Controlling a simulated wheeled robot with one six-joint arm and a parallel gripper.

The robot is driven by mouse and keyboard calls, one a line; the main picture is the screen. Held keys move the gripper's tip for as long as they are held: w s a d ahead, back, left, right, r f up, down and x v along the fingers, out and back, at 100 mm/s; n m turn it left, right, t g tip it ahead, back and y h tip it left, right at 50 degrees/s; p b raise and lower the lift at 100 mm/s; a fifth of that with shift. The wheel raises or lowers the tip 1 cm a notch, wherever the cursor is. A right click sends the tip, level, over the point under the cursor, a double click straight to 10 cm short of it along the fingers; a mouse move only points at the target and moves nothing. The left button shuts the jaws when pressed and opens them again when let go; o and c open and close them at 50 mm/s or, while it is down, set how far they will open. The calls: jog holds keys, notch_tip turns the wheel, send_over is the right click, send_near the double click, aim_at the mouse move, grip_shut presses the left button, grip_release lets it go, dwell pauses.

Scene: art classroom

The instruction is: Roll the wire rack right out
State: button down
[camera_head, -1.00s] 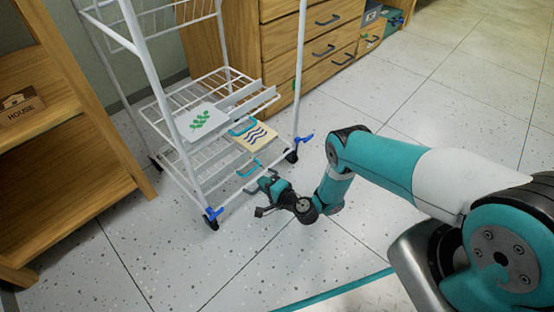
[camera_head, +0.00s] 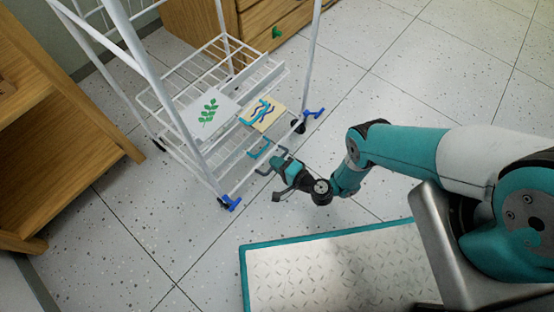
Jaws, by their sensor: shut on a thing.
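The white wire rack (camera_head: 188,170) stands upright on small wheels, left of centre, with wire shelves between tall posts. Blue caster levers (camera_head: 232,204) show at the front feet. The exact finger contact is small and partly hidden. The rack's top is out of view.
A wooden shelf unit (camera_head: 60,140) stands close on the left. Wooden drawers (camera_head: 275,22) stand behind the rack. Speckled tile floor (camera_head: 400,85) is open to the right, and floor is also clear in front of the rack (camera_head: 160,235).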

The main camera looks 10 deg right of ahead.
jog(key=shift+s+d+f, duration=0.1)
jog(key=shift+s, duration=0.1)
jog(key=c, duration=1.2)
grip_release()
jog(key=shift+p+v, duration=4.25)
jog(key=shift+v, duration=1.75)
jog(key=shift+w, duration=0.1)
